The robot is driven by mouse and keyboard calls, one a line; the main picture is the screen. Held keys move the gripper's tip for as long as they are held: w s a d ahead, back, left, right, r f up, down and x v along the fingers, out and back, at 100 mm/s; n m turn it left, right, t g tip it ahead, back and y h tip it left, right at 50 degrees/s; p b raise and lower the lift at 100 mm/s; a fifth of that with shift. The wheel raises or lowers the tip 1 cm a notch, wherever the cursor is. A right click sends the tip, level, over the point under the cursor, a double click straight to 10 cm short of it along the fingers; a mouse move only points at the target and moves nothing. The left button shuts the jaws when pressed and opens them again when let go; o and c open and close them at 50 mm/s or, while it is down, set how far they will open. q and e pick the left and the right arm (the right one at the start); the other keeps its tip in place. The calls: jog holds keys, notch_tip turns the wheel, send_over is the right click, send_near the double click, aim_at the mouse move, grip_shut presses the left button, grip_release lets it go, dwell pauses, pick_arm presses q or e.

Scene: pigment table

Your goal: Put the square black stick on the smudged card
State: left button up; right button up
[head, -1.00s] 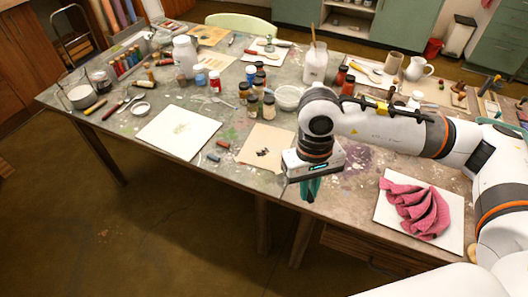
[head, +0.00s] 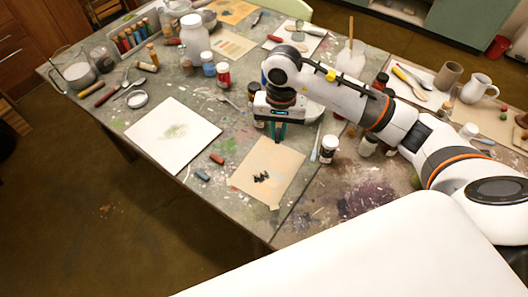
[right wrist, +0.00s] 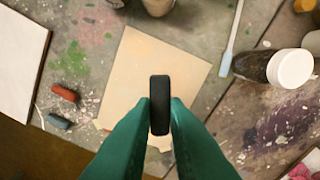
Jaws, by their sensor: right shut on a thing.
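My right gripper (head: 280,134) is above the far edge of a tan card (head: 284,162) that bears black smudge marks. The stick is hidden in the head view. In the right wrist view the tan card (right wrist: 140,58) lies below the stick, apart from it as far as I can tell; the fingers cover its marks. My left gripper is not in view.
A white sheet (head: 195,133) with a faint greenish smudge lies left of the tan card. A red stick (head: 216,158) and a blue-grey stick (head: 201,175) lie between them. A dark jar with a white lid (head: 328,148) stands right of the card, beside a pale blue tool (right wrist: 233,38).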

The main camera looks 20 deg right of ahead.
jog(key=shift+w+f, duration=0.15)
jog(key=shift+w, duration=0.1)
jog(key=shift+w+d+f, duration=0.1)
jog(key=shift+f, duration=0.25)
jog(key=p, duration=0.1)
send_over(276, 158)
notch_tip(276, 158, down, 5)
jog(key=shift+f, duration=0.1)
notch_tip(276, 158, down, 4)
jog(key=shift+r, duration=0.15)
jog(key=shift+f, duration=0.3)
jog(key=shift+o, duration=1)
jog(key=o, duration=0.4)
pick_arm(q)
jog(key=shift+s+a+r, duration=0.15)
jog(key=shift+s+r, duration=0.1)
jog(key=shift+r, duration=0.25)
pick_arm(e)
jog(key=shift+o, duration=0.2)
